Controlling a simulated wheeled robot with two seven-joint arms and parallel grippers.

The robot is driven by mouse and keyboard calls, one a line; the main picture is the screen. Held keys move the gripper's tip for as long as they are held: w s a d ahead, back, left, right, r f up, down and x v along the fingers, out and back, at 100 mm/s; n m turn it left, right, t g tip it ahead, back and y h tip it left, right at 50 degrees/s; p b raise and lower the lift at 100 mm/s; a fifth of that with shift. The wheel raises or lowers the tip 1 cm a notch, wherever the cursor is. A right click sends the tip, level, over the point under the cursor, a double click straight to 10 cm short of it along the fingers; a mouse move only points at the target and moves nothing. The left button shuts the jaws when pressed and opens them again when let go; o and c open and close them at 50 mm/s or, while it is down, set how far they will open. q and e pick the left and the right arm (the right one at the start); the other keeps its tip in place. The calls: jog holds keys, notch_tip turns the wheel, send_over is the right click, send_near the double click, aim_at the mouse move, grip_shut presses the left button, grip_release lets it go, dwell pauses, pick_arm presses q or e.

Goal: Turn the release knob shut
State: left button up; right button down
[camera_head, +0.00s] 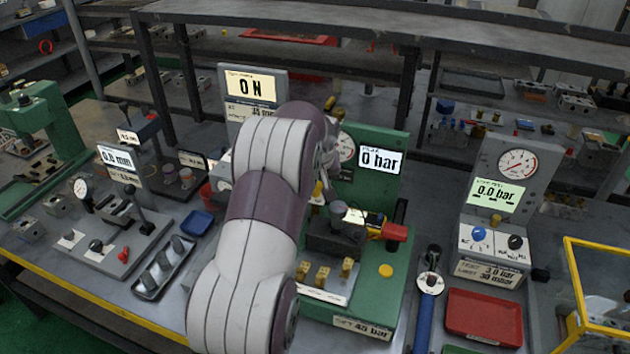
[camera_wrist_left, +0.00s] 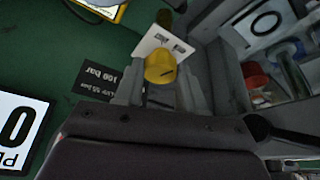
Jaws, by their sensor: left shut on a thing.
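The green test bench (camera_head: 385,270) has an upright panel with a white display (camera_head: 380,160) reading 0 bar. The release knob appears to be the yellow knob (camera_wrist_left: 160,66) in the left wrist view. My left gripper (camera_wrist_left: 161,88) has a finger on each side of this knob and is shut on it. A small yellow part shows beside my left gripper (camera_head: 322,185) in the head view, in front of the panel. My arm hides much of the bench's left side there. The angle of the knob is hard to read. My right gripper is not in view.
A dark block (camera_head: 335,238) with a red-ended fitting (camera_head: 395,232) sits on the bench, with brass fittings in front. A grey gauge unit (camera_head: 498,210) and a red tray (camera_head: 484,316) stand at the right. A grey fixture plate (camera_head: 115,255) stands at the left.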

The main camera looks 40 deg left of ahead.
pick_arm(q)
jog(key=n+g+y+b, duration=0.1)
jog(key=n, duration=0.2)
jog(key=shift+w+f+n, duration=0.1)
jog(key=shift+w+n, duration=0.05)
jog(key=shift+n, duration=0.15)
jog(key=shift+d+n+g, duration=0.1)
jog(key=shift+n+g, duration=0.3)
jog(key=shift+n, duration=0.5)
jog(key=shift+w+r+n+g+y+p, duration=0.1)
jog(key=shift+r+n+g+y+p, duration=0.1)
jog(key=shift+n+p, duration=0.3)
jog(key=shift+r+n+g+y+p, duration=0.1)
jog(key=shift+r+n+g+p, duration=0.15)
jog(key=shift+n, duration=0.45)
jog(key=shift+f+n+g+p, duration=0.15)
jog(key=shift+n+g+p, duration=0.1)
jog(key=shift+n+p, duration=0.65)
jog(key=shift+w+f+p, duration=0.1)
jog(key=shift+f+p, duration=0.05)
jog(key=shift+p, duration=0.45)
jog(key=o, duration=1.1)
jog(key=shift+c, duration=0.2)
